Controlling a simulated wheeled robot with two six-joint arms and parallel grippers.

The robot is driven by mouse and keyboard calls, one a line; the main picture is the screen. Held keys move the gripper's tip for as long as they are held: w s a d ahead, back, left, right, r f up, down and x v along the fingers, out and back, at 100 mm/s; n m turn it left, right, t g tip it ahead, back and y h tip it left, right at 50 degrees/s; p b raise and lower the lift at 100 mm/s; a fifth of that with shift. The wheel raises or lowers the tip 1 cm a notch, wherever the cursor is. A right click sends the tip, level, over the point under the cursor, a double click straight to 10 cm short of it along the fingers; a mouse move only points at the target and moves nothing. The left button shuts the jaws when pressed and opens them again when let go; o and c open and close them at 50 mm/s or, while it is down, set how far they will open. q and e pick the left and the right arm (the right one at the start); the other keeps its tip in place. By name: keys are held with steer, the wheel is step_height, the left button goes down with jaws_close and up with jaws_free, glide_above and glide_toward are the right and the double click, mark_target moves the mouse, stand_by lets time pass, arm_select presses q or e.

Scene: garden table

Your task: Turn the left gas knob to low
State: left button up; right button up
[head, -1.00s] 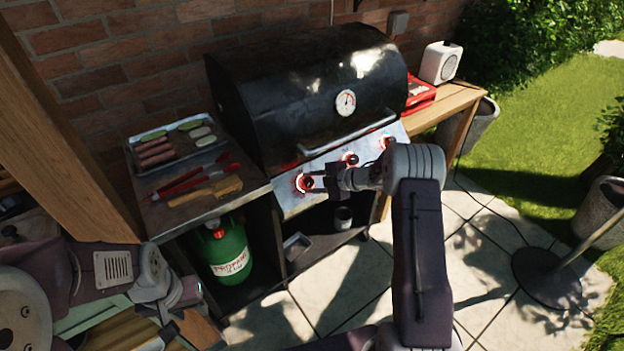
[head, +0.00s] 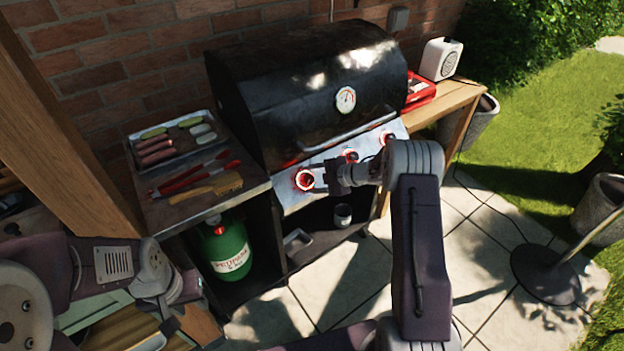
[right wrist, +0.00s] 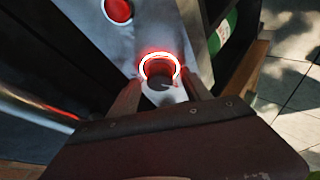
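The left gas knob (head: 305,180) is at the left end of the grill's steel front panel (head: 290,201), with a glowing red ring. It also shows in the right wrist view (right wrist: 158,71), ahead of and between my fingers. My right gripper (head: 318,178) is open right in front of this knob, one finger to each side. Any contact with the knob cannot be made out. The knob's pointer mark is too small to read. My left gripper (head: 163,335) is low at the left, away from the grill, its fingers partly unclear.
The middle knob (head: 350,157) and right knob (head: 386,138) sit further along the panel, below the lid handle (head: 348,132). A food tray (head: 140,167), tongs (head: 190,178) and a brush (head: 212,189) lie on the left shelf. A green propane tank (head: 228,250) stands below.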

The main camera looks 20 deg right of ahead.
steer(key=v, duration=0.9)
steer(key=shift+p, duration=0.4)
